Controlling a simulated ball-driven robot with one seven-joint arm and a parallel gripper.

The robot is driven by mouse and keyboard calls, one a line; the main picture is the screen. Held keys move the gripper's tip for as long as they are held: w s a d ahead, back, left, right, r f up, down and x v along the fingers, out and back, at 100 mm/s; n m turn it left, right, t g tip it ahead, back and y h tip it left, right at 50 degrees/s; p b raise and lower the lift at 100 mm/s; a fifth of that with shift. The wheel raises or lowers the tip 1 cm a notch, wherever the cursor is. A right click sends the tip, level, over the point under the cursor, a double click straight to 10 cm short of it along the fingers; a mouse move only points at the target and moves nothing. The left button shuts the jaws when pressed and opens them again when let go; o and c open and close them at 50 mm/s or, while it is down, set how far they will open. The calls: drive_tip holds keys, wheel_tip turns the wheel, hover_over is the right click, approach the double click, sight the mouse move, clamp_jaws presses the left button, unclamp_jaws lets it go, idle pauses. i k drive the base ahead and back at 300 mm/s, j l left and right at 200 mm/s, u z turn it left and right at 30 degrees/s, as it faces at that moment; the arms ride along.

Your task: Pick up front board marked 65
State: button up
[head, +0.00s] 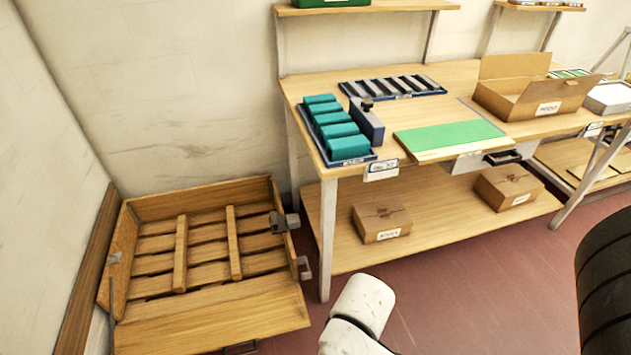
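I cannot read the number 65 on anything in the head view. A wooden pallet box (118,245) with metal corner brackets sits on the floor at the left. Its slatted floor shows and looks empty. A plain wooden front board (215,318) spans its near side, with no mark that I can make out. A green board (450,136) lies flat on the workbench (335,165), also with no readable number. A white rounded part of my arm shows at the bottom centre, near the box's right side. My gripper is not in view.
On the bench stand a blue tray of teal blocks (338,130), a dark slotted tray (392,86) and an open carton (530,95). Two closed cartons (382,222) (507,187) sit on the lower shelf. Red floor (460,295) is clear before the bench. Walls border the box.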

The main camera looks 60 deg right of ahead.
sight(439, 143)
drive_tip(key=z, duration=1.95)
